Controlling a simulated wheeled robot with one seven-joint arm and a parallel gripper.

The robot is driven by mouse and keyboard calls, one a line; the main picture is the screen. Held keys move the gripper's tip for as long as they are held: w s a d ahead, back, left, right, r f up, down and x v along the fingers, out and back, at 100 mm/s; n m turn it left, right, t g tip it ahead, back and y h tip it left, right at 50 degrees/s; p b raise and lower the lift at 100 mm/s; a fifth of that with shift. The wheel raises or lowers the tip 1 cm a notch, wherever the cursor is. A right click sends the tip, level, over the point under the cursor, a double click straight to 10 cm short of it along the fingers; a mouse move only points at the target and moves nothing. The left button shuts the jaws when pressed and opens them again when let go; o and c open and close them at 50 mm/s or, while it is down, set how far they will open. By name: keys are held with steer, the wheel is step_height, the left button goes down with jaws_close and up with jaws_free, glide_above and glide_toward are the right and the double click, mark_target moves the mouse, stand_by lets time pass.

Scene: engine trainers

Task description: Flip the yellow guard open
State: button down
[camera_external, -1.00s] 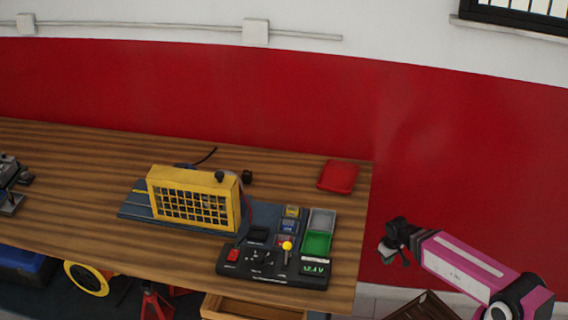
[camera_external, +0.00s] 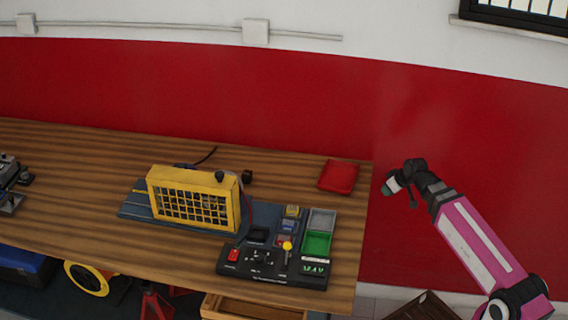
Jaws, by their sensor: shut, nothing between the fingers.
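The yellow guard (camera_external: 188,201) is a box-like cover with a mesh front. It stands upright and closed over the trainer on a dark base plate (camera_external: 137,210) on the wooden bench. A black knob (camera_external: 219,176) sits on its top right corner. Parts behind the mesh are mostly hidden. My gripper (camera_external: 388,188) is off the bench's right end, in front of the red wall. It is shut and empty, well to the right of the guard and not touching it.
A control box (camera_external: 272,265) with a yellow-topped lever stands at the bench front. Grey and green trays (camera_external: 318,243) lie beside small coloured blocks. A red tray (camera_external: 338,177) lies near the bench's right edge. The bench left of the guard is mostly clear.

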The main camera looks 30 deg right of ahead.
steer(key=w+a+r+m+y, duration=0.1)
steer(key=w+a+r, duration=0.3)
steer(key=a+r, duration=0.35)
steer(key=w+a+r+m+y, duration=0.1)
steer(key=w+a+r+m, duration=0.1)
steer(key=w+a+r, duration=0.4)
steer(key=s+a+r+m+y, duration=0.1)
steer(key=a+r+m, duration=0.1)
steer(key=a+r, duration=0.4)
steer(key=s+a+r+m+g+y, duration=0.1)
steer(key=a+r, duration=0.6)
steer(key=a, duration=0.9)
steer(key=s+a+r+m+y, duration=0.1)
steer(key=a+r+m, duration=0.2)
steer(key=a+r, duration=0.3)
steer(key=a, duration=0.5)
steer(key=shift+r, duration=0.2)
steer(key=shift+f, duration=0.1)
glide_toward(232, 181)
steer(key=w+a+f, duration=0.2)
steer(key=shift+w+a+f, duration=0.2)
steer(key=shift+w+a, duration=0.35)
steer(key=shift+a, duration=0.3)
steer(key=shift+w+a+f, duration=0.25)
steer(key=shift+w+a, duration=0.35)
steer(key=shift+a, duration=0.25)
